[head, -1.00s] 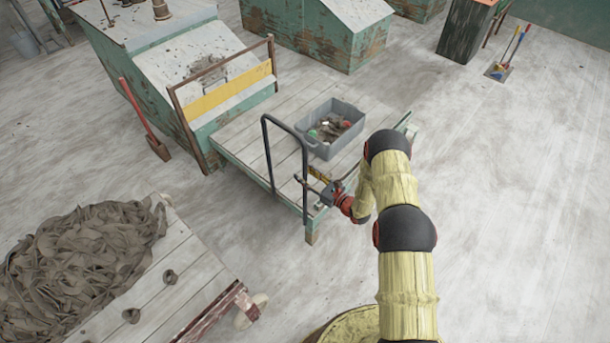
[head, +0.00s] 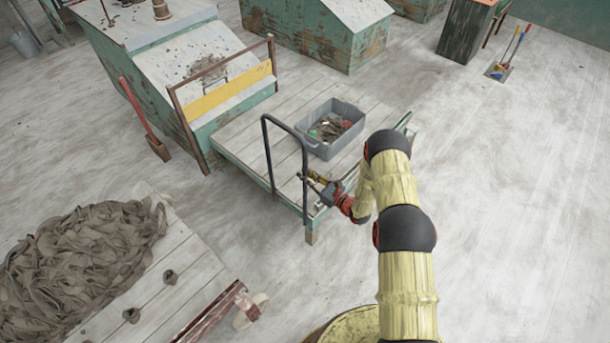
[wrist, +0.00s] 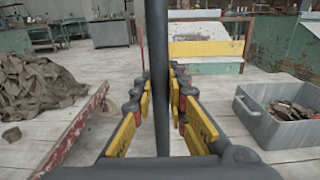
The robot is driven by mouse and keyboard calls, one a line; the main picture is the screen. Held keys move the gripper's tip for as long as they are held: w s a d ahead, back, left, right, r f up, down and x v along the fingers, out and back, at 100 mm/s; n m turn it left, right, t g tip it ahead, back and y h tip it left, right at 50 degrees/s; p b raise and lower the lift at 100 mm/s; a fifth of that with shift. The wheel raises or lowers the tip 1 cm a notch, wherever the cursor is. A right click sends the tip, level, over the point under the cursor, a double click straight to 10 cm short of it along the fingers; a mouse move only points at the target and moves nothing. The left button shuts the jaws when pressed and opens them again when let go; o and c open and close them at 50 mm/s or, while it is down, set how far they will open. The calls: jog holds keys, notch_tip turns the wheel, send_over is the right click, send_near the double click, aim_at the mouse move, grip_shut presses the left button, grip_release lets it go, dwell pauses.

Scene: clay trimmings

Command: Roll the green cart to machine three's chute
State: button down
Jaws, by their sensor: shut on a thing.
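The green cart (head: 262,136) is a flat plank bed with worn teal edges and a dark tube handle (head: 270,150) at its near end. My gripper (head: 309,178) is shut on the upright post of that handle. In the wrist view the dark post (wrist: 157,50) runs up between my yellow-padded fingers. A teal machine with a sloping chute (head: 190,70) and a yellow bar (head: 230,88) stands at the cart's far left side, close to the bed. No machine number is readable.
A grey bin (head: 328,150) of scraps sits on the cart bed. Another plank cart (head: 195,265) with a heap of clay trimmings (head: 80,260) stands at lower left. A red-handled shovel (head: 145,120) leans by the machine.

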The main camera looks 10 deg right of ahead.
jog(key=s+a+p, duration=0.1)
jog(key=s+a, duration=0.4)
jog(key=a, duration=0.1)
jog(key=shift+a, duration=0.35)
dwell(0.4)
jog(key=s+a+p, duration=0.1)
jog(key=s+a, duration=0.3)
jog(key=a, duration=0.2)
jog(key=shift+s+a, duration=0.2)
jog(key=shift+s, duration=0.1)
dwell(0.3)
jog(key=s+a, duration=0.4)
jog(key=a, duration=0.2)
jog(key=shift+p, duration=0.3)
jog(key=c, duration=1)
grip_release()
jog(key=shift+d, duration=0.15)
jog(key=shift+s, duration=0.1)
jog(key=shift+p+v, duration=0.35)
jog(key=shift+v, duration=4.1)
